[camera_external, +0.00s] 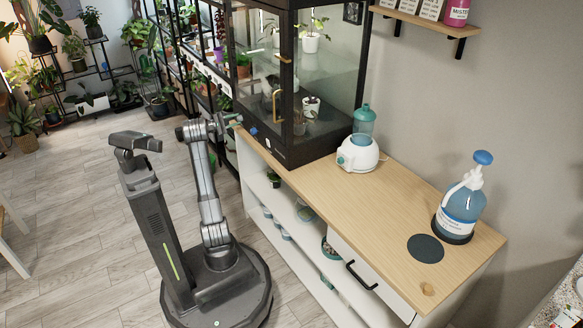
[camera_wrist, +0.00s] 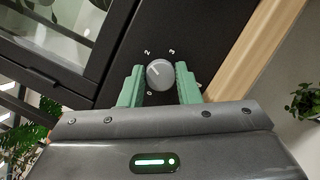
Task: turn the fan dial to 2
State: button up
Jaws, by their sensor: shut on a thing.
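The fan dial (camera_wrist: 160,75) is a round grey knob on a black panel in the wrist view. White marks 2 (camera_wrist: 147,52) and 3 (camera_wrist: 172,51) show above it, and a 0 (camera_wrist: 150,93) shows below left. A short pale line on the knob seems to point to the upper left, between 0 and 2. My gripper (camera_wrist: 159,68) has its green fingers on both sides of the dial, shut on it. In the external view my gripper (camera_external: 232,121) is at the cabinet's black lower front, where the grey dial cannot be made out.
The glass cabinet (camera_external: 323,75) with plants stands on a wooden-topped counter (camera_external: 385,200). A blue knob (camera_external: 253,131) is on its base, beside my gripper. A white humidifier (camera_external: 358,154) and a blue spray bottle (camera_external: 461,205) stand to the right. The floor (camera_external: 75,200) at left is mostly clear.

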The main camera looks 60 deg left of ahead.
jog(key=shift+f+m+g, duration=0.1)
jog(key=shift+m+g, duration=0.2)
jog(key=shift+m, duration=0.4)
jog(key=o, duration=1)
jog(key=p+v, duration=0.4)
jog(key=v, duration=1)
jog(key=shift+w, duration=0.1)
jog(key=shift+w, duration=0.1)
jog(key=b+x, duration=0.4)
jog(key=x, duration=0.9)
jog(key=shift+w+d, duration=0.15)
jog(key=shift+w, duration=0.15)
jog(key=shift+s, duration=0.2)
